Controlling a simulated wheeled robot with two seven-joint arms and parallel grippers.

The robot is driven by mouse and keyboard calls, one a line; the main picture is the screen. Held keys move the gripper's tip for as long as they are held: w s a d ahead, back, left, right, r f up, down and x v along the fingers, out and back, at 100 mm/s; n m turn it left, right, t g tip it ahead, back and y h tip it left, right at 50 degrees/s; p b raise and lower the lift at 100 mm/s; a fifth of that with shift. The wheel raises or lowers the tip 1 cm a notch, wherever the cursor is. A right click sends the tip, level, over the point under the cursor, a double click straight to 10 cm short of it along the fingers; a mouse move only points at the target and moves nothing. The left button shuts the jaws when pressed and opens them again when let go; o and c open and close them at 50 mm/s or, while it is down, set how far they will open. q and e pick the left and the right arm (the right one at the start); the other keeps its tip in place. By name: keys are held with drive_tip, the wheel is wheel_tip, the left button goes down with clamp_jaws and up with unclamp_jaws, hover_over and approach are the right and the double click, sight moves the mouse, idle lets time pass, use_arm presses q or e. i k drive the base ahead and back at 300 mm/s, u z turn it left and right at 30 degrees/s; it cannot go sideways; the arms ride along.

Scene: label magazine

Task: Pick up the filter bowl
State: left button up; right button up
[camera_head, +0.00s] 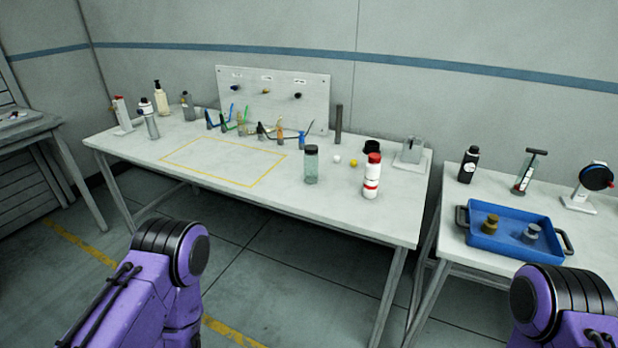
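A clear greenish cylinder with a dark cap (311,168), which looks like the filter bowl, stands upright near the front of the middle table, right of the yellow outline. I cannot confirm its identity from this view alone. Nothing touches it. Purple links of my two arms show at the lower left and lower right, well short of it. Neither gripper is in view.
The white table (222,205) also holds a red-and-white bottle (371,177), a white ball (336,159), a yellow ball (353,163) and a panel with hoses (310,88). A blue tray (484,243) sits on the right table. The yellow-outlined area is clear.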

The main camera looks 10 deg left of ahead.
sight(311, 161)
drive_tip(key=z, duration=0.4)
drive_tip(key=i, duration=0.45)
drive_tip(key=z, duration=0.3)
